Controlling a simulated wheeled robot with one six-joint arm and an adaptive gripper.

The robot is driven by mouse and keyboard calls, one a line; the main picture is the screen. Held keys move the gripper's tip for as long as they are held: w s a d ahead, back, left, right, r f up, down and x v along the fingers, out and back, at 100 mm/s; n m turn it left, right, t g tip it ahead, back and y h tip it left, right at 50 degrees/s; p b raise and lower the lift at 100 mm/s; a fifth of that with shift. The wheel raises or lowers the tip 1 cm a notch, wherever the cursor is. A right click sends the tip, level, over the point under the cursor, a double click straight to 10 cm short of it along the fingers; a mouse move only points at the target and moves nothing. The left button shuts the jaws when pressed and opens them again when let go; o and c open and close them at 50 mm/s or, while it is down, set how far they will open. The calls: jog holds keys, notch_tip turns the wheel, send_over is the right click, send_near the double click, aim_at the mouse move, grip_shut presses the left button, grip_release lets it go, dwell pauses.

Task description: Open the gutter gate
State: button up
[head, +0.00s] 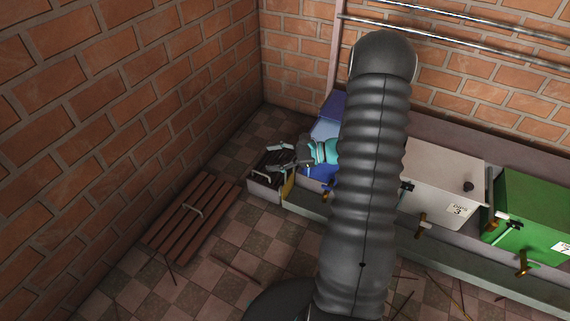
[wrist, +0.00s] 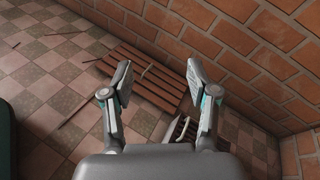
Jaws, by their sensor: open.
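My gripper (head: 274,160) is at the far left end of the row of machines, above a small grey open-topped box (head: 262,188). In the wrist view my gripper (wrist: 158,82) has its two fingers wide apart with nothing between them. A yellow upright plate (head: 289,188), possibly the gutter gate, stands between the box and the grey gutter (head: 306,203). My gripper is above and slightly left of the plate, apart from it as far as I can tell. My arm hides the middle of the gutter.
A slatted wooden rack (head: 192,217) with a handle lies on the tiled floor by the left brick wall. A blue machine (head: 318,172), a white one (head: 440,178) and a green one (head: 535,215) stand along the gutter. Thin sticks lie scattered on the floor.

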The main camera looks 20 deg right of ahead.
jog(key=w+d+f+m+t+h, duration=0.1)
jog(key=d+f+m+t+h, duration=0.1)
jog(key=d+f+m+t, duration=0.55)
jog(key=m+t+h, duration=0.1)
jog(key=m+h, duration=0.3)
send_near(285, 163)
jog(key=x, duration=0.9)
jog(key=shift+w+a, duration=0.15)
jog(key=shift+w, duration=0.15)
grip_shut()
